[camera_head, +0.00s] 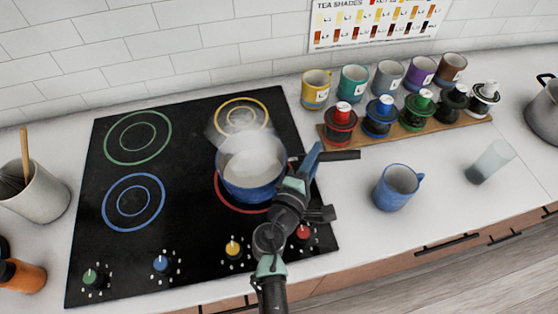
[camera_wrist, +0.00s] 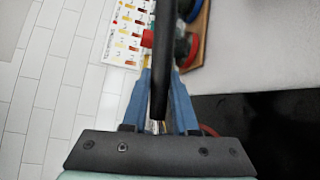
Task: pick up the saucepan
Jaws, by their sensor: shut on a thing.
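The saucepan (camera_head: 250,180) is blue with a pale steaming inside. In the head view it is over the right side of the black cooktop, partly covering the red ring. Whether its base touches the glass I cannot tell. Its dark handle (camera_head: 342,155) points right. My gripper (camera_head: 312,160) is at the handle, to the right of the pan body. In the wrist view the black handle (camera_wrist: 164,60) runs between the two blue fingers of my gripper (camera_wrist: 160,95), which are shut on it. The pan body is out of the wrist view.
The cooktop (camera_head: 100,240) has colored rings and knobs. A row of mugs (camera_head: 354,85) and a wooden rack (camera_head: 400,130) with several colored-top containers stand behind right. A blue mug (camera_head: 396,190) and a glass (camera_head: 488,162) stand right. A utensil crock (camera_head: 38,195) is at left.

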